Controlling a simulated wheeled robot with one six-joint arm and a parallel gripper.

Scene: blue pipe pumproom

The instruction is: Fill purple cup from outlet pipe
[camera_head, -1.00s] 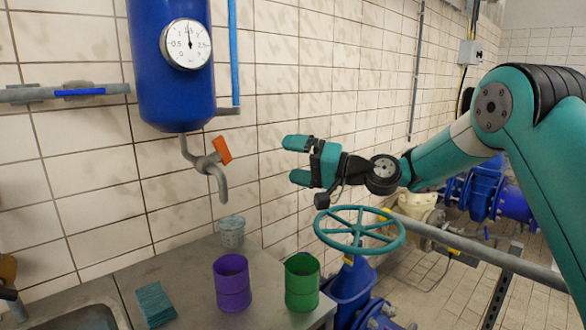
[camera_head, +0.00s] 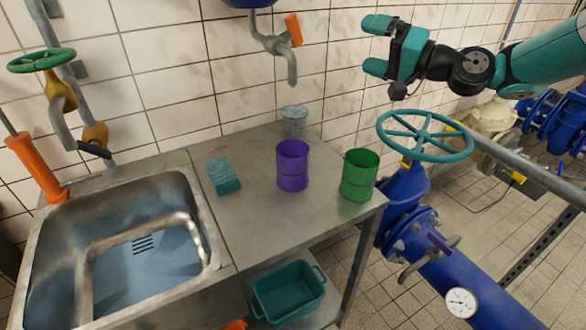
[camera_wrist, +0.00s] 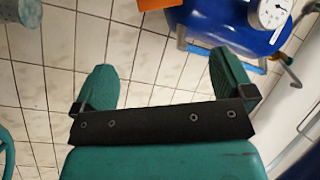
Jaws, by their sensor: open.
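The purple cup (camera_head: 292,165) stands upright on the metal counter, left of the green cup. The grey outlet pipe (camera_head: 284,56) hangs from the blue tank (camera_head: 250,3) on the tiled wall, behind and above the cup, with an orange handle (camera_head: 293,29) on its valve. The orange handle also shows at the top of the wrist view (camera_wrist: 147,14). My gripper (camera_head: 375,48) is open and empty, in the air to the right of the outlet pipe, its fingers pointing left. Both fingers show apart in the wrist view (camera_wrist: 160,82).
A green cup (camera_head: 359,174), a mesh grey cup (camera_head: 295,121) and a teal sponge (camera_head: 223,176) are on the counter (camera_head: 262,222). A sink (camera_head: 215,240) lies left. A teal handwheel (camera_head: 425,136) stands right, below my gripper. A teal bin (camera_head: 289,292) sits underneath.

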